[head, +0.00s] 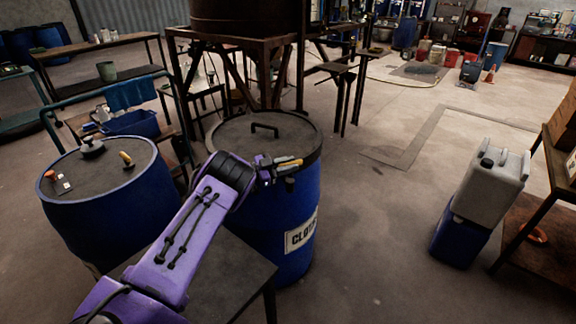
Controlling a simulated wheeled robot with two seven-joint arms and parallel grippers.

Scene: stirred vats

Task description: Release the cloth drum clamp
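The cloth drum (293,210) is a blue barrel in the middle of the head view, with a white label (300,236) whose visible letters begin "CLO". Its dark lid (245,140) carries a bar handle (265,128), and a dark rim band (319,150) runs around it. My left gripper (276,170) is at the near side of this rim, beside a small yellow-orange lever-like part (289,162). My wrist hides part of the rim, and whether the fingers touch the lever is too small to tell. My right gripper is not in view.
Another blue drum (105,210) stands at left, with small items on its lid. A dark table (240,270) stands in front of the cloth drum. A grey jerrycan (490,185) sits on a blue container (458,240) at right. The floor between is clear.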

